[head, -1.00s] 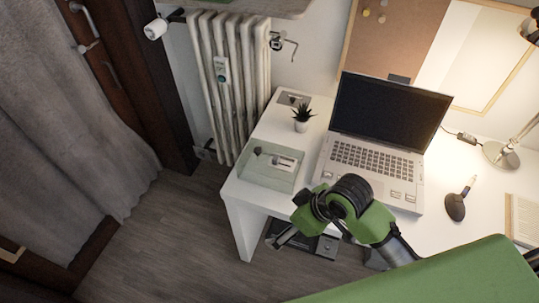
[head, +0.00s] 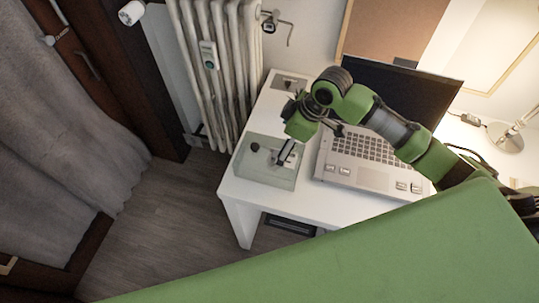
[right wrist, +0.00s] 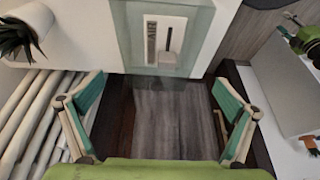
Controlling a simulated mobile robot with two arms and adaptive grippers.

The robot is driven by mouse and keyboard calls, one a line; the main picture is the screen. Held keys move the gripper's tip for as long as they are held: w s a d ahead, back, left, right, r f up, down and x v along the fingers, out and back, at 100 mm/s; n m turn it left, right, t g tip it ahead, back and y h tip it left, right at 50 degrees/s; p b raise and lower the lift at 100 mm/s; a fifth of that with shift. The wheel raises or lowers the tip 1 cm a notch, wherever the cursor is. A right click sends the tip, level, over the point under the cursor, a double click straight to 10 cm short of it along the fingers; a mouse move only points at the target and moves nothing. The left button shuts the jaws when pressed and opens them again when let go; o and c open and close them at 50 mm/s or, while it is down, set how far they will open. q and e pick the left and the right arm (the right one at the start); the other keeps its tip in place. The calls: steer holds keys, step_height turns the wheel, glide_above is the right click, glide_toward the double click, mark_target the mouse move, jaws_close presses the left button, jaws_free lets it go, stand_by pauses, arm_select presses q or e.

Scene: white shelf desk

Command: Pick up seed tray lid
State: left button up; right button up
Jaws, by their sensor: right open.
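A clear, pale green seed tray with its lid (head: 265,176) sits on the near left corner of the white desk. It also shows at the top of the right wrist view (right wrist: 185,68), with a white label strip and a slider-like piece on it. I cannot tell lid from tray clearly. My right gripper (head: 309,143) is above the desk, over the right part of the tray in the head view, and partly covers it. Its two fingers are spread wide in the right wrist view (right wrist: 160,108), with nothing between them.
An open laptop (head: 367,146) stands right of the tray, partly behind my right arm. A small potted plant (right wrist: 20,36) is at the right wrist view's upper left. A radiator (head: 213,65) stands behind the desk's left side. Floor lies left of the desk (head: 300,203).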

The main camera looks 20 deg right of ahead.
mark_target(270, 155)
steer(key=x, duration=0.3)
steer(key=shift+w+a+f, duration=0.1)
steer(key=shift+w+f, duration=0.1)
steer(key=shift+f, duration=0.35)
steer(key=p+x, duration=0.1)
steer(key=x, duration=0.3)
steer(key=shift+f, duration=0.5)
steer(key=shift+c, duration=1.2)
arm_select(q)
steer(key=shift+r, duration=0.6)
arm_select(e)
steer(key=c, duration=0.7)
